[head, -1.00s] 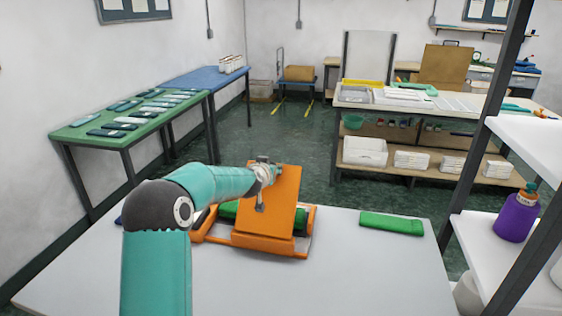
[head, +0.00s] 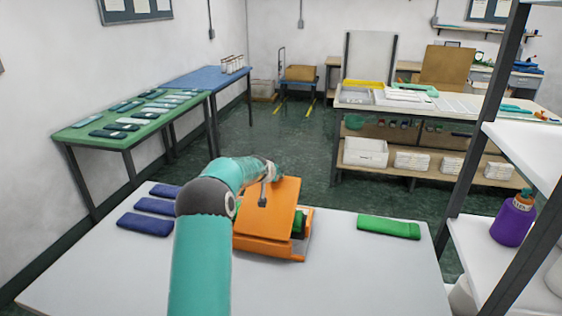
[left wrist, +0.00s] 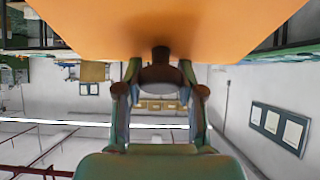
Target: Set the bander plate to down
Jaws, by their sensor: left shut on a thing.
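The orange bander (head: 270,248) sits on the white table, with its orange plate (head: 268,215) tilted up above the base. Something green (head: 298,222) shows under the plate at its right side. In the left wrist view the plate (left wrist: 90,25) fills the top, and my left gripper (left wrist: 160,80) is shut on a dark knob (left wrist: 161,53) at the plate's edge. The fingertips are small in the head view and partly hidden by my arm. My right gripper is not in view.
Several dark blue folded pieces (head: 144,224) lie on the table left of my arm. A green folded piece (head: 389,227) lies to the right. A dark-framed shelf with a purple bottle (head: 512,220) stands at the right. The table front (head: 340,285) is clear.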

